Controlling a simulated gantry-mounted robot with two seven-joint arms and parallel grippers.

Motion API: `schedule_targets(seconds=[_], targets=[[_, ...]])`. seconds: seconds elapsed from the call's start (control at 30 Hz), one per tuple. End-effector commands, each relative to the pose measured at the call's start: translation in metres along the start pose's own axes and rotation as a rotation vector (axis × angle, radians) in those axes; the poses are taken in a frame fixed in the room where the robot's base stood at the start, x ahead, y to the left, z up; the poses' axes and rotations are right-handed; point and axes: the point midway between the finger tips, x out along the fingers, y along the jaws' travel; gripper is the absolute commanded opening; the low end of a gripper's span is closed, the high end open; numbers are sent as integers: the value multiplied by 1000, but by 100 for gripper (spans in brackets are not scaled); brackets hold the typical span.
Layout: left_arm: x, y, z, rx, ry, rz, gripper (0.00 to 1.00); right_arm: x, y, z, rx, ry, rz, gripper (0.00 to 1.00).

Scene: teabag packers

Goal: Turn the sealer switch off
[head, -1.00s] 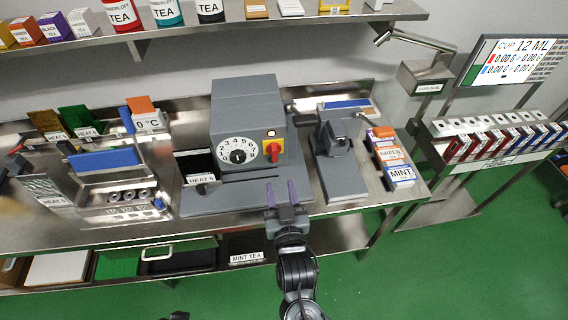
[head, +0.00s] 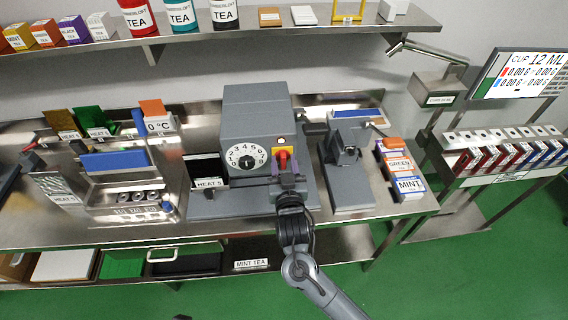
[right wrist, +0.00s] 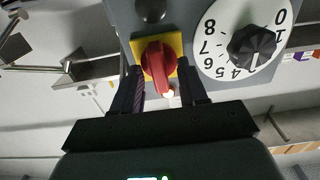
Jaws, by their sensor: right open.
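The sealer (head: 255,115) is a grey box at the middle of the bench with a white numbered dial (head: 247,157). Its red switch (head: 283,158) sits on a yellow plate, with a small pale lamp above it. My right gripper (head: 287,172) is open in front of the switch. In the right wrist view its fingers (right wrist: 163,92) flank the lower part of the switch; I cannot tell whether they touch it. My left gripper is not in view.
The black dial knob (right wrist: 251,47) is close beside the right-hand finger. A grey machine (head: 347,160) and labelled tea boxes (head: 400,170) stand to the right on the bench. A blue-topped unit (head: 115,162) stands left. A shelf (head: 300,30) runs above.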

Motion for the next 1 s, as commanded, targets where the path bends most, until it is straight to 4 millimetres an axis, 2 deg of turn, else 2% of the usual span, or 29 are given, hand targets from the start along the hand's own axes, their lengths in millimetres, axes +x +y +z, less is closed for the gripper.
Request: schedule_targets(seconds=[0.23,0.5,0.77,1.0], targets=[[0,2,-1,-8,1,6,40,0,0,0,0,0,0,43],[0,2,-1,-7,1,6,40,0,0,0,0,0,0,1],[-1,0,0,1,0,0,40,0,0,0,-7,0,0,0],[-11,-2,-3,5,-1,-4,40,0,0,-2,-78,-1,1,0]])
